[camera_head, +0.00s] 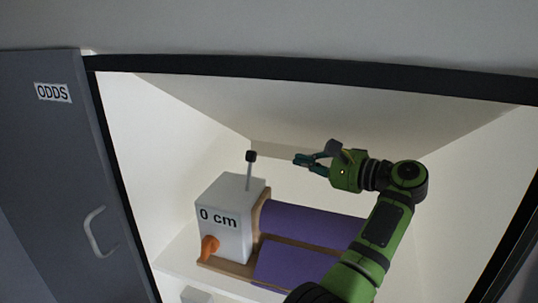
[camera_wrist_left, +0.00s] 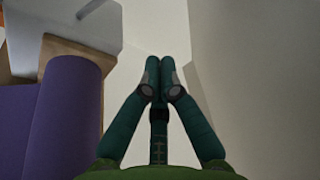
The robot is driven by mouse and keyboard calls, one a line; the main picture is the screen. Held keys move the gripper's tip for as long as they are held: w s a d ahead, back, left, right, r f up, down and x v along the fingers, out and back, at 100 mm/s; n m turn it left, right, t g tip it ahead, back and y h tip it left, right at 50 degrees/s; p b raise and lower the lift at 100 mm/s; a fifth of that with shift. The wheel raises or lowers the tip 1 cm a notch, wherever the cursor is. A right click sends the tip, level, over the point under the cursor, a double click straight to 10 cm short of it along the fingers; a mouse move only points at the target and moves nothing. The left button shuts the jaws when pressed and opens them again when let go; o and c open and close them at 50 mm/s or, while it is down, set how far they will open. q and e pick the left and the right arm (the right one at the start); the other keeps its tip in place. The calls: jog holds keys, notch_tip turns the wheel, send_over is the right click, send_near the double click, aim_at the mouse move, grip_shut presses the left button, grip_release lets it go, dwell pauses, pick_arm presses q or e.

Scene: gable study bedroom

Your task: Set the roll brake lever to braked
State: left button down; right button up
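The lever (camera_head: 250,163) is a thin grey rod with a black knob, standing nearly upright on top of a white box (camera_head: 222,232) marked "0 cm". No braked mark is readable. My left gripper (camera_head: 298,161) is to the right of the knob, above the purple roll (camera_head: 315,225), with a clear gap to the lever. In the left wrist view its fingertips (camera_wrist_left: 159,68) meet with nothing between them. My right gripper is out of view.
The unit sits on a white shelf (camera_head: 176,258) inside a pale cupboard with a sloping ceiling. An orange crank (camera_head: 209,247) is on the box's front. A dark door (camera_head: 60,170) labelled ODDS stands at the left. A black frame (camera_head: 300,70) edges the opening.

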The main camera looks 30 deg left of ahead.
aim_at(250, 171)
pick_arm(q)
jog(key=shift+s+d+r, duration=0.1)
jog(key=shift+s+d, duration=0.05)
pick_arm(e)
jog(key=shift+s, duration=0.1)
pick_arm(q)
jog(key=a+p, duration=0.1)
jog(key=a, duration=0.2)
jog(key=s+a+p, duration=0.1)
jog(key=a+p, duration=0.1)
jog(key=a, duration=0.1)
jog(key=a+p, duration=0.2)
jog(key=a, duration=0.1)
jog(key=shift+s+a+r, duration=0.1)
jog(key=shift+s+a, duration=0.1)
jog(key=shift+s, duration=0.2)
jog(key=shift+s+d+p, duration=0.1)
jog(key=shift+s+p, duration=0.2)
jog(key=shift+s, duration=0.2)
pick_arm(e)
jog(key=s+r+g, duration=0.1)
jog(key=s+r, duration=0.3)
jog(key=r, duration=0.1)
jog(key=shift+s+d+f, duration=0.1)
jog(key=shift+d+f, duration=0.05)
